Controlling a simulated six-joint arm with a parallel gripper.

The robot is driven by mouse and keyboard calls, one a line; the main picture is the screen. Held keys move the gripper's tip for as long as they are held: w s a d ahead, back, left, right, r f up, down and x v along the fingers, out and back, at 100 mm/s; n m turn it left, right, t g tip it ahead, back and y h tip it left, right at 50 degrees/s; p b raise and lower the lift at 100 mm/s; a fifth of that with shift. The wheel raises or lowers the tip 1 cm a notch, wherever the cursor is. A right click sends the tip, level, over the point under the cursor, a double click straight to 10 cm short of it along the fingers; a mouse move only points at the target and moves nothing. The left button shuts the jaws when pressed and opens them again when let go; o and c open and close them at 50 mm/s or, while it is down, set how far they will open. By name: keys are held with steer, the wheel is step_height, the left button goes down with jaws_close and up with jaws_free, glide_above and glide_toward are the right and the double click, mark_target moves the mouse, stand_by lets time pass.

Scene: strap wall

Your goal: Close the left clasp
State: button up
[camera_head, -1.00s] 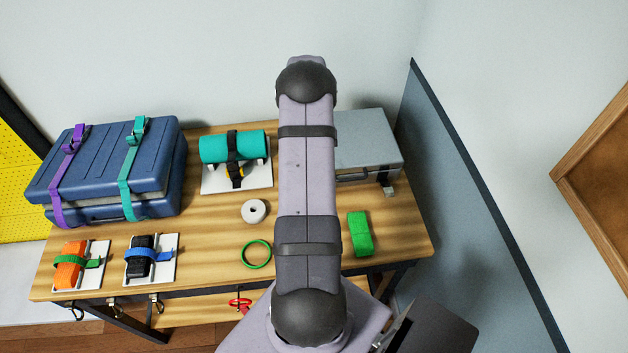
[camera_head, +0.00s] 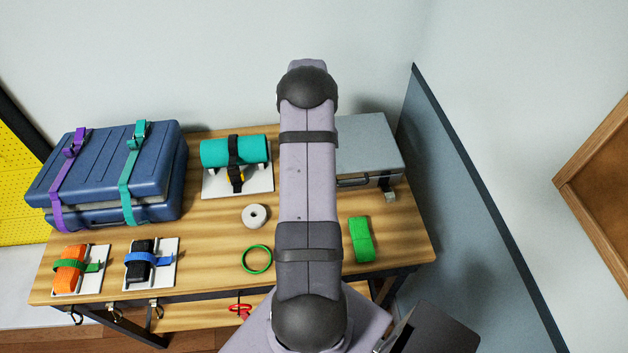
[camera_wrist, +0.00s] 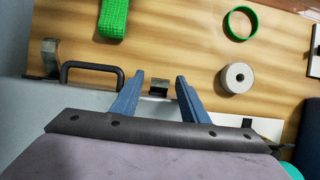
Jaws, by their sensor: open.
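The grey metal case (camera_head: 370,140) stands at the back right of the table, partly hidden behind my arm. The left clasp (camera_wrist: 158,88) is a small metal piece at the case's front edge in the wrist view; my arm hides it in the head view. My gripper (camera_wrist: 160,79) is open, with one blue finger on each side of this clasp and visible gaps between. I cannot tell whether the fingers are at its height. The right clasp (camera_head: 389,196) sticks out from the case front and also shows in the wrist view (camera_wrist: 50,52). The case's dark handle (camera_wrist: 92,66) lies between the clasps.
A teal roll (camera_head: 220,152) on a white board stands left of my arm. A blue strapped case (camera_head: 100,170) is at far left.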

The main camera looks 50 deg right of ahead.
steer(key=b+v, duration=0.2)
steer(key=v, duration=0.4)
steer(key=shift+w+d, duration=0.15)
steer(key=shift+w+r, duration=0.1)
steer(key=shift+r, duration=0.35)
steer(key=w+a+r+n+t+h, duration=0.1)
steer(key=w+a+n, duration=0.15)
steer(key=a, duration=0.75)
steer(key=w+a+r+n+h, duration=0.1)
steer(key=w+a+r+n, duration=0.15)
steer(key=a, duration=0.65)
steer(key=s+a+f+n+t, duration=0.1)
steer(key=s+a, duration=0.3)
steer(key=a, duration=0.4)
steer(key=s+a+f+n+t+h, duration=0.1)
steer(key=s+a+f+n, duration=0.1)
steer(key=s+a, duration=0.3)
steer(key=a+n, duration=0.1)
steer(key=a, duration=0.2)
steer(key=shift+s+f, duration=0.2)
steer(key=shift+s, duration=0.05)
